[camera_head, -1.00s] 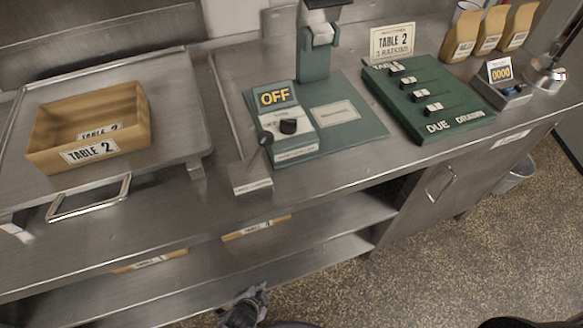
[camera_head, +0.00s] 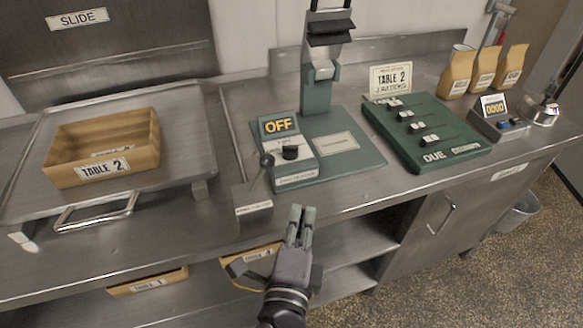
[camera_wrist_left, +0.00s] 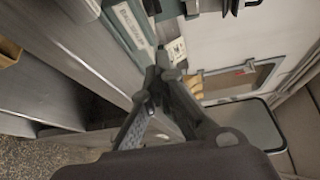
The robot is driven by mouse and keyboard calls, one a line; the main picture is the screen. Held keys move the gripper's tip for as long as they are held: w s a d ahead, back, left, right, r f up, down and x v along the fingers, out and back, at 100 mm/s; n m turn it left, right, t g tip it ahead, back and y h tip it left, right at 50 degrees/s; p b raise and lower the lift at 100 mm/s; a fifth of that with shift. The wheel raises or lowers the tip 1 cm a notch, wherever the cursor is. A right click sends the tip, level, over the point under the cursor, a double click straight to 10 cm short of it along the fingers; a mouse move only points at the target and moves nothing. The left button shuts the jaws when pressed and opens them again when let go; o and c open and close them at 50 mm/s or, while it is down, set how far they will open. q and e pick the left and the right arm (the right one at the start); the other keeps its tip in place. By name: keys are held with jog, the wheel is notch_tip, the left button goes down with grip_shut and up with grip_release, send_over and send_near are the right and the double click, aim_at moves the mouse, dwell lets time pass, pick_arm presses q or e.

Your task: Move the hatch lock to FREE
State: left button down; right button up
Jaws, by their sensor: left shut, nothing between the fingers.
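A small metal lever block (camera_head: 252,204) with a pale label stands at the counter's front edge. Its lever ends in a dark ball knob (camera_head: 266,160) and leans up and right, beside the green machine. The label is too small to read, so I cannot tell whether this is the hatch lock or where FREE is. A dark panel marked SLIDE (camera_head: 110,50) is at the back left. My left gripper (camera_head: 301,211) is shut and empty, in front of the counter edge, right of and below the lever block, apart from it. Its fingers meet in the left wrist view (camera_wrist_left: 158,75).
The green machine (camera_head: 352,165) reads OFF and has a dark knob. A green slider board (camera_head: 385,135) stands right of it. A tan TABLE 2 box (camera_head: 150,130) sits on a metal tray (camera_head: 190,100) at left. Shelves with more boxes lie below the counter.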

aim_at(260, 176)
pick_arm(q)
jog(key=w+d+r+p, duration=0.1)
jog(key=w+r+p, duration=0.1)
jog(key=w, duration=0.9)
jog(key=a, duration=0.1)
jog(key=s+a+p, duration=0.1)
jog(key=a, duration=0.1)
jog(key=shift+s+a+f, duration=0.15)
jog(key=shift+s+a, duration=0.05)
jog(key=shift+a, duration=0.1)
pick_arm(e)
jog(key=r, duration=0.1)
jog(key=w+r, duration=0.1)
jog(key=r, duration=0.1)
jog(key=shift+w+d+r, duration=0.2)
jog(key=shift+w+d, duration=0.05)
jog(key=shift+d, duration=0.1)
pick_arm(q)
jog(key=shift+a, duration=0.1)
